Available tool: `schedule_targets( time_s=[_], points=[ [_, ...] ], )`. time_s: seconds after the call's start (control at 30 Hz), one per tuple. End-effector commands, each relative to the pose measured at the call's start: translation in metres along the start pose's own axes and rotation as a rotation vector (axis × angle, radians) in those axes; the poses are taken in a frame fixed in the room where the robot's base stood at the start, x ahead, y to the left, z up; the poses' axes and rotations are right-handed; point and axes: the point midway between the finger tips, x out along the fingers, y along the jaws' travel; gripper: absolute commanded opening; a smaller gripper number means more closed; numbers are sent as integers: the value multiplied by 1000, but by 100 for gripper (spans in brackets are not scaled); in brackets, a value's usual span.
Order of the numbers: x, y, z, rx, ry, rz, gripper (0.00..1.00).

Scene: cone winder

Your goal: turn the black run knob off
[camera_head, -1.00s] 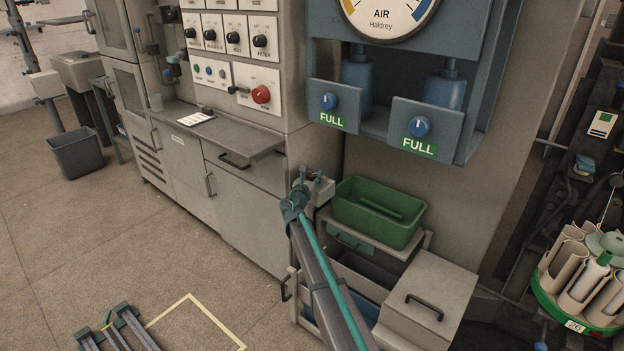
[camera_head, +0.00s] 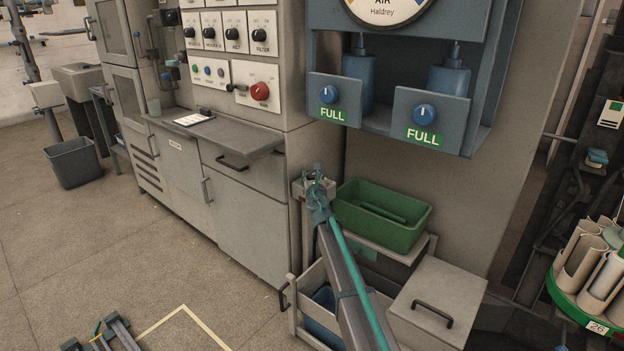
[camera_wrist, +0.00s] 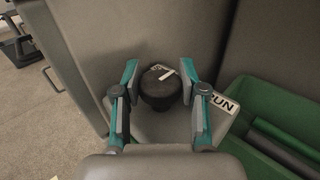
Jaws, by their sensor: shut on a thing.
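The black run knob (camera_wrist: 158,92) shows in the wrist view, round, with a white mark on its top. It sits on a small grey box, with a white RUN label (camera_wrist: 223,103) to its right. My gripper (camera_wrist: 160,72) has its two teal fingers on either side of the knob and is shut on it. In the head view my gripper (camera_head: 318,183) is at the small grey box (camera_head: 299,188) beside the cabinet corner; the knob is hidden there by my gripper.
A green bin (camera_head: 384,218) stands just right of the box. Blue units with FULL labels (camera_head: 424,136) hang above. A cabinet with a shelf (camera_head: 220,140) is to the left.

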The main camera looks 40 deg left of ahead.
Motion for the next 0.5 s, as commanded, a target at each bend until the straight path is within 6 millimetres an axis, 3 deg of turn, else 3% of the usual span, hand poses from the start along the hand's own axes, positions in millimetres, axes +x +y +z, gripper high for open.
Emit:
schedule_targets(
  time_s=[0.2,0.23,0.37,0.5],
  points=[
    [0,0,0,0,0,0,7],
    [0,0,0,0,0,0,45],
    [0,0,0,0,0,-1,66],
    [0,0,0,0,0,-1,66]
  ],
)
